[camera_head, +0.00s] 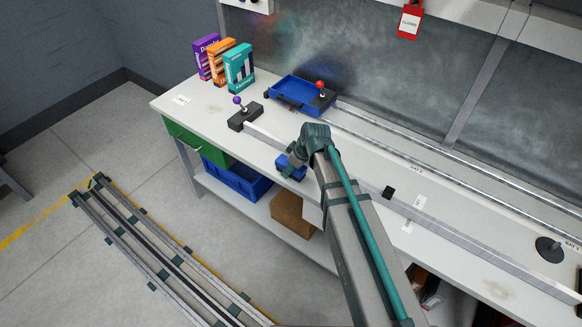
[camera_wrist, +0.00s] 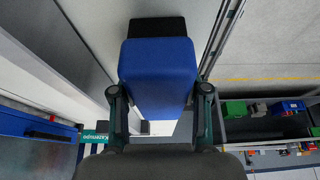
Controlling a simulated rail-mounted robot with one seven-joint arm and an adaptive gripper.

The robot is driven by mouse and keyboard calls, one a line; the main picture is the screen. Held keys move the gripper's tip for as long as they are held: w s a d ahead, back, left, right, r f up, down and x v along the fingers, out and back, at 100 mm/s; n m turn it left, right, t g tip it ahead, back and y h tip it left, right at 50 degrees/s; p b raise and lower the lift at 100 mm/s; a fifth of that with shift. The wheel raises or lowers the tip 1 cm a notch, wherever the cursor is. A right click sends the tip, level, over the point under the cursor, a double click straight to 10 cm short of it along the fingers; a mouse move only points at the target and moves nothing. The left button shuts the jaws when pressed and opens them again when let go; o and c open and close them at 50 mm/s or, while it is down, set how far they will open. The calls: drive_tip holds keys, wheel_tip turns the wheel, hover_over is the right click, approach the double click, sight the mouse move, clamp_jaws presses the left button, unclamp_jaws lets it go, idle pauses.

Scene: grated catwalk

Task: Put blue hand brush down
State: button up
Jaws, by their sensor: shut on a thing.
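The blue hand brush (camera_wrist: 158,70) fills the upper middle of the wrist view, with a dark part (camera_wrist: 157,27) at its far end. My gripper (camera_wrist: 159,92) is shut on it, one finger on each side. In the head view, the blue brush (camera_head: 289,168) shows at my gripper (camera_head: 297,158), over the front part of the workbench (camera_head: 205,104). I cannot tell whether the brush touches the bench top. My gripper hides part of it in the head view.
A blue tray (camera_head: 290,106) lies behind, with a red-knobbed lever (camera_head: 320,92) by it. A purple-knobbed lever (camera_head: 240,113) and upright boxes (camera_head: 238,70) stand left. Metal rails (camera_head: 430,170) run along the bench. A black cube (camera_head: 388,192) lies right. A blue bin (camera_head: 240,182) sits below.

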drive_tip(key=shift+f, duration=0.1)
drive_tip(key=shift+f+b, duration=0.2)
drive_tip(key=shift+b, duration=0.1)
drive_tip(key=o, duration=0.7)
drive_tip(key=shift+s, duration=0.1)
drive_tip(key=o, duration=0.3)
drive_tip(key=shift+f, duration=0.1)
drive_tip(key=shift+r+p, duration=0.3)
drive_tip(key=shift+r, duration=0.1)
drive_tip(key=b+v, duration=0.2)
drive_tip(key=v, duration=1)
drive_tip(key=shift+r, duration=0.1)
drive_tip(key=shift+a, duration=0.1)
